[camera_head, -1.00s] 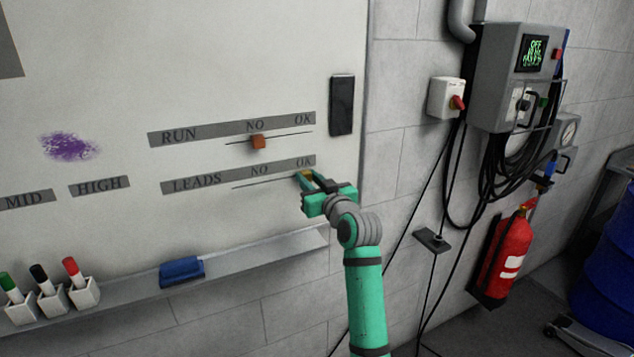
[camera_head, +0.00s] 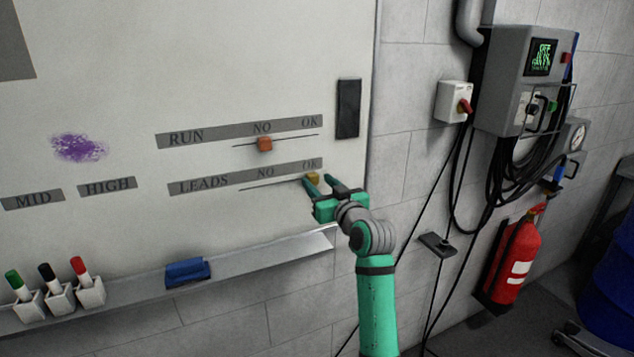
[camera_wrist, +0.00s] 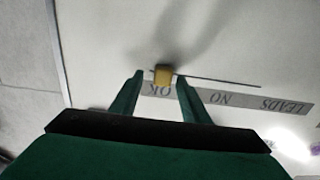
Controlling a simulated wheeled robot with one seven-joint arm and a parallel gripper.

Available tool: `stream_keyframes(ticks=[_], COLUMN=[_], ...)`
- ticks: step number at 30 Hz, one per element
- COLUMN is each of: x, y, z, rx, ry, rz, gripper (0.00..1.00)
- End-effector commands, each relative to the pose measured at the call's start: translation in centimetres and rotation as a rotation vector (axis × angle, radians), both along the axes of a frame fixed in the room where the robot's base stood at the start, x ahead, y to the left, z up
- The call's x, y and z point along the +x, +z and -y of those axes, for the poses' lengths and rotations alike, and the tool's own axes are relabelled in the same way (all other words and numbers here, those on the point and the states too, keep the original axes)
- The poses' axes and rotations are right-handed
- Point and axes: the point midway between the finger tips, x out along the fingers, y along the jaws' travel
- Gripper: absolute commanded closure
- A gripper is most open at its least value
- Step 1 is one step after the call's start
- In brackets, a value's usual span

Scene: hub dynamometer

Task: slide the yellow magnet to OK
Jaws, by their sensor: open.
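The yellow magnet (camera_head: 313,178) sits on the LEADS slide line (camera_head: 270,184) of the whiteboard, at its right end by the OK label (camera_head: 309,164). In the wrist view the yellow magnet (camera_wrist: 162,74) lies just beyond and between my fingertips, at the end of the line next to OK (camera_wrist: 160,90). My green gripper (camera_head: 322,184) is open, with one finger on each side of the magnet. In the wrist view my gripper (camera_wrist: 160,82) shows a gap between fingers and magnet.
A black rectangle (camera_head: 348,108) is at the board's right edge. Below are the tray ledge (camera_head: 255,258), a blue eraser (camera_head: 187,272) and several markers in holders (camera_head: 58,298).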

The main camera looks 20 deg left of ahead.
Motion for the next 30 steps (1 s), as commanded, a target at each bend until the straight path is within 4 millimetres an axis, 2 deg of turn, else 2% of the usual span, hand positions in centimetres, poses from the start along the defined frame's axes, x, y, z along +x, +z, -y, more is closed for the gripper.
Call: stream_keyframes(ticks=[9,15,30], x=[-4.3,-6.1,-6.6], y=[0.0,0.0,-0.3], z=[4.2,5.8,6.3], rx=[0.001,0.001,0.003], ry=[-0.002,-0.002,-0.003], rz=[0.002,0.002,-0.001], gripper=[0.58,0.58,0.58])
